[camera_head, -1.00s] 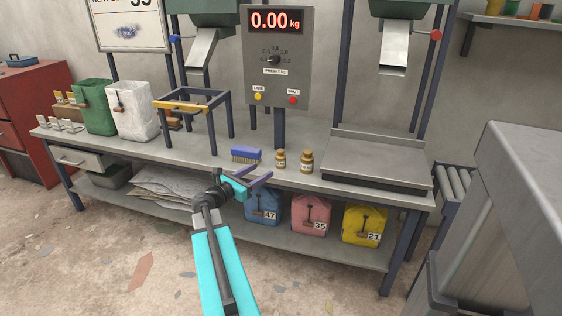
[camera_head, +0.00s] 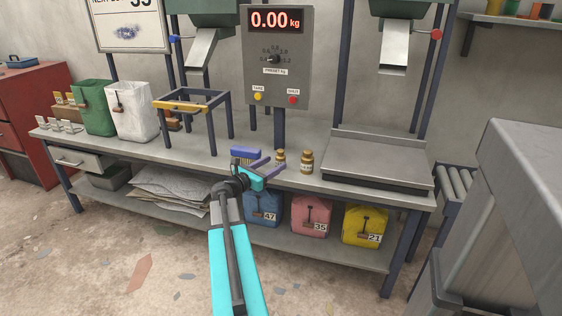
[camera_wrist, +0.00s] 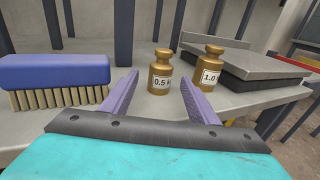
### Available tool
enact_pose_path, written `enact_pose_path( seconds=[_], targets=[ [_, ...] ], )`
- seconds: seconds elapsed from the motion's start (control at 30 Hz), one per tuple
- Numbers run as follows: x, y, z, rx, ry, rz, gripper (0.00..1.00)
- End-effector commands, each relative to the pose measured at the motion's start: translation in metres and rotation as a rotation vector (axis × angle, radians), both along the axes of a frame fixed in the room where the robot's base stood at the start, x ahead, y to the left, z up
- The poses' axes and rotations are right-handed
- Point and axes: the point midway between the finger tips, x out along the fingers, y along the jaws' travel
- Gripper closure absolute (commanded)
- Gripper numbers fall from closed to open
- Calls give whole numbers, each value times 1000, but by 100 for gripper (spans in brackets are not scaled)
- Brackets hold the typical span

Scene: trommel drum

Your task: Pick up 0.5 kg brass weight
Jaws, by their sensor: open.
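The 0.5 kg brass weight (camera_wrist: 160,72) stands upright on the bench, its label facing my wrist camera. In the head view it (camera_head: 280,158) is partly covered by my gripper.
A blue brush (camera_wrist: 55,75) lies left of the weights, close to my left finger. A flat scale platform (camera_head: 375,165) is to the right. A control box (camera_head: 276,60) reading 0.00 kg stands behind. Colored bags (camera_head: 310,215) sit on the lower shelf.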

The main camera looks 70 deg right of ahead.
Motion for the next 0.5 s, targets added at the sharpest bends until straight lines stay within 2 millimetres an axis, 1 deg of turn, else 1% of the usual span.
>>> enact_pose_path(
  seconds=[0.17, 0.5],
  targets=[
    [-2, -8, -2, 0, 0, -1, 46],
    [-15, -43, -5, 0, 0, -1, 46]
  ],
)
